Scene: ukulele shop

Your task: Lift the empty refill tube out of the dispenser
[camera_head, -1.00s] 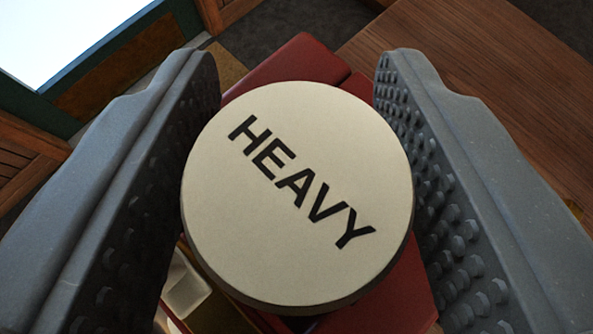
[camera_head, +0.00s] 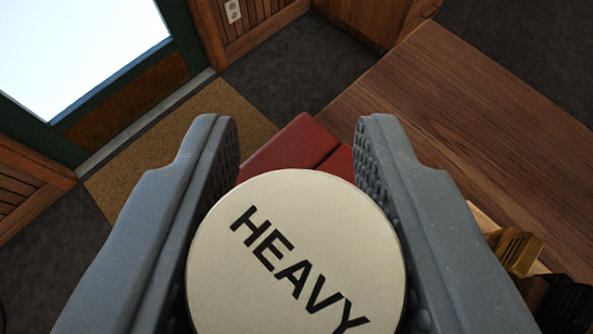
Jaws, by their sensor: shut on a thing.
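A round cream cap marked "HEAVY" (camera_head: 300,255), seen from above, sits between the two grey studded fingers of my gripper (camera_head: 297,225). The fingers are shut on it from left and right. Whatever lies under the cap is hidden, so I cannot tell how long the tube is. A red body (camera_head: 292,150), probably the dispenser, shows behind the cap, with a dark seam across it. I cannot see whether the tube is still inside it.
A wooden table or counter top (camera_head: 470,130) fills the right. A brass-coloured object (camera_head: 518,252) and a black one (camera_head: 568,305) lie at lower right. A mat (camera_head: 185,160) lies on the floor by a bright door (camera_head: 80,50) at left. Dark floor (camera_head: 300,75) is clear beyond.

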